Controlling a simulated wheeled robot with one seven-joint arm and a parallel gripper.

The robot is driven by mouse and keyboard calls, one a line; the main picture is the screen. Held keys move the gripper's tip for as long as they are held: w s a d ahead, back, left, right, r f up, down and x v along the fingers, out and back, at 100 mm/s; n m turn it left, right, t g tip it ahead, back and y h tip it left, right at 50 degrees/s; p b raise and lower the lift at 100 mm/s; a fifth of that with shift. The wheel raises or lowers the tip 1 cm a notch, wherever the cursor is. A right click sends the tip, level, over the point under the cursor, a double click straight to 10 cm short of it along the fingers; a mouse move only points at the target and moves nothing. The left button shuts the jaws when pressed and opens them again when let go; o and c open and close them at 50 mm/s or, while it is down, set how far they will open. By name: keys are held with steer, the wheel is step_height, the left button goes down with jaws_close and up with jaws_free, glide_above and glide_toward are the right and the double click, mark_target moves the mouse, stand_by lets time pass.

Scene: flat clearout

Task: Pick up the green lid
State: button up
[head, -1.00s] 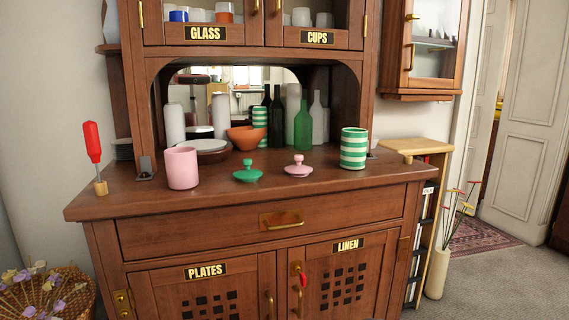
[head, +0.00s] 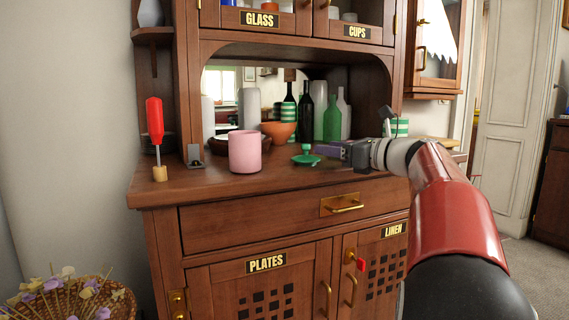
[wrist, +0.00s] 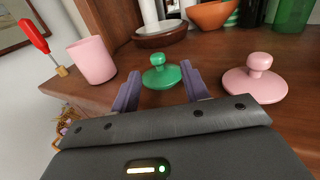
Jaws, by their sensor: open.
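The green lid (head: 306,156) lies on the sideboard top with its round knob up, right of the pink cup. In the wrist view the green lid (wrist: 161,74) sits just beyond and between the two purple fingertips. My gripper (head: 322,151) reaches in from the right at about counter height, close to the lid. In the wrist view my gripper (wrist: 158,82) is open, with nothing held between its fingers. Whether a finger touches the lid cannot be told.
A pink cup (head: 245,151) stands left of the lid. A pink lid (wrist: 254,80) lies to the right, near my gripper. An orange bowl (head: 278,131) and bottles (head: 332,119) stand behind. A red-handled screwdriver (head: 155,128) stands at the left edge. The striped canister (head: 400,127) is partly hidden by my arm.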

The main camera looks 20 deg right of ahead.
mark_target(306, 144)
steer(key=x, duration=0.7)
steer(key=shift+w+a+r, duration=0.15)
steer(key=shift+a, duration=0.2)
steer(key=shift+c, duration=0.5)
jaws_close()
